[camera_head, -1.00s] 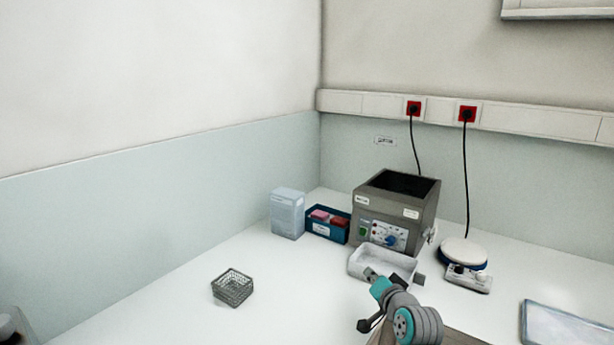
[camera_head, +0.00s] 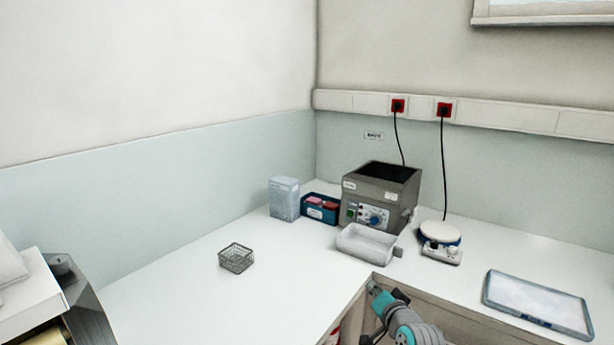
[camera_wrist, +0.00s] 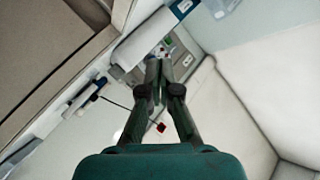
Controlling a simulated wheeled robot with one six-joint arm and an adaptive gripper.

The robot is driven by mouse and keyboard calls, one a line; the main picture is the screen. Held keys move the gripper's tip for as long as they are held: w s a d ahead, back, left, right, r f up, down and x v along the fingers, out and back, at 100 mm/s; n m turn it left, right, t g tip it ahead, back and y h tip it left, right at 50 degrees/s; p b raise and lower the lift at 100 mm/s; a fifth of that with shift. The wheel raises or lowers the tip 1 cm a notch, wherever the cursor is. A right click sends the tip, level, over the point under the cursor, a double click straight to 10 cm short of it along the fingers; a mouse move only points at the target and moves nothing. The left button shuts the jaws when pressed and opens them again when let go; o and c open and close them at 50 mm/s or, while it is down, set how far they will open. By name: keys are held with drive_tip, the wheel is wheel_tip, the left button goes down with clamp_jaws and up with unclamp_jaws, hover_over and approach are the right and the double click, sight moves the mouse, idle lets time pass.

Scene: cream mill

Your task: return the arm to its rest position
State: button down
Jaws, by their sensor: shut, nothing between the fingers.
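My arm with teal and grey joints shows at the bottom of the head view. My gripper (camera_head: 375,287) is at its upper end, near the front edge of the white worktop (camera_head: 290,285), and looks small and partly blurred there. In the wrist view my gripper (camera_wrist: 161,66) has its two dark fingers brought together at the tips, with nothing seen between them. It is apart from the white tray (camera_head: 352,246) that lies behind it on the worktop.
A grey mill-like box (camera_head: 352,212), a blue bin (camera_head: 320,218), a pale box (camera_head: 284,205) and a round white-topped device (camera_head: 439,236) stand at the back. A wire basket (camera_head: 236,259) stands left, a blue-rimmed tray (camera_head: 490,290) right. A dark machine (camera_head: 88,305) is far left.

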drive_tip(key=s+f+n+h, duration=0.1)
drive_tip(key=s+f, duration=0.5)
drive_tip(key=s, duration=0.5)
drive_tip(key=s+d+f, duration=0.1)
drive_tip(key=s+f, duration=0.6)
drive_tip(key=s, duration=0.3)
drive_tip(key=s+f+n+h, duration=0.1)
drive_tip(key=s+f, duration=0.5)
drive_tip(key=s, duration=0.5)
drive_tip(key=s+r+n, duration=0.1)
drive_tip(key=s+r, duration=0.2)
drive_tip(key=s, duration=0.7)
drive_tip(key=s+r+n, duration=0.2)
drive_tip(key=s+r, duration=0.1)
drive_tip(key=s, duration=0.7)
drive_tip(key=s+r+n, duration=0.1)
drive_tip(key=s+r, duration=0.3)
drive_tip(key=s, duration=0.6)
drive_tip(key=shift+h, duration=0.3)
drive_tip(key=shift+d, duration=0.2)
